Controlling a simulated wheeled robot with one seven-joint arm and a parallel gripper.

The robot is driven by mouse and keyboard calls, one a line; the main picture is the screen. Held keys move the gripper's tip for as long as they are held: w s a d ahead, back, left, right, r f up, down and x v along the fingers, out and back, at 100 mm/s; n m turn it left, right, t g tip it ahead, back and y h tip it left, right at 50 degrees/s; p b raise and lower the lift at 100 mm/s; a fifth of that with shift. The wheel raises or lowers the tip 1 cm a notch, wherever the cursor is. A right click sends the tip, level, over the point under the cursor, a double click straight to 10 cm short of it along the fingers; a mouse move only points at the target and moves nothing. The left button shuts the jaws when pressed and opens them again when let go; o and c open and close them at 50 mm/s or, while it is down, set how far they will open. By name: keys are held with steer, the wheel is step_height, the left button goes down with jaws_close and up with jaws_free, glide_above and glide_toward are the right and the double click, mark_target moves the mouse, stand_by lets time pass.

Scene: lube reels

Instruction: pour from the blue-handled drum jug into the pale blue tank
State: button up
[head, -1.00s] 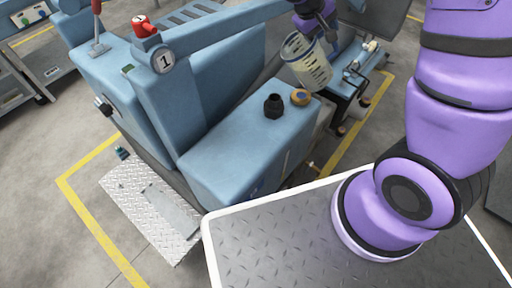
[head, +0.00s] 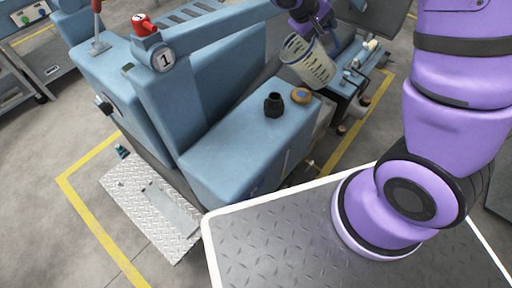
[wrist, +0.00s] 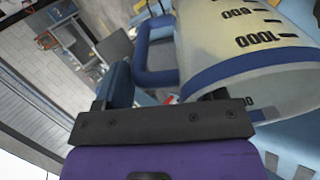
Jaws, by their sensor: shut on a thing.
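The drum jug (head: 307,62), a translucent cream vessel with dark graduation marks, is held in the air above and behind the tank's top, tilted. In the wrist view the jug (wrist: 245,45) shows a blue band and blue handle (wrist: 152,62). My gripper (wrist: 165,105) is shut on the jug at its handle side; the exact contact is partly hidden. The pale blue tank (head: 225,155) stands below, with a black filler neck (head: 273,104) on its top. The jug is apart from the neck, up and to its right. No liquid stream is visible.
An orange-yellow cap (head: 300,96) sits on the tank top beside the neck. A blue beam marked 1 (head: 215,38) runs above the tank's left part. A checker-plate step (head: 155,205) lies at left. A cart (head: 370,75) stands behind at right.

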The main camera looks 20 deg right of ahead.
mark_target(319, 43)
stand_by(0.4)
steer(key=shift+a+f+h, duration=0.1)
steer(key=shift+a+h, duration=0.3)
steer(key=shift+h, duration=0.2)
steer(key=shift+s+a+f+h, duration=0.15)
steer(key=shift+a+f+h, duration=0.1)
steer(key=shift+a+h, duration=0.25)
stand_by(1.0)
steer(key=shift+a+f+t+h, duration=0.3)
steer(key=shift+a+f+h, duration=0.15)
steer(key=shift+h, duration=0.35)
stand_by(0.5)
steer(key=shift+s+a, duration=0.1)
steer(key=shift+a+f, duration=0.1)
stand_by(0.4)
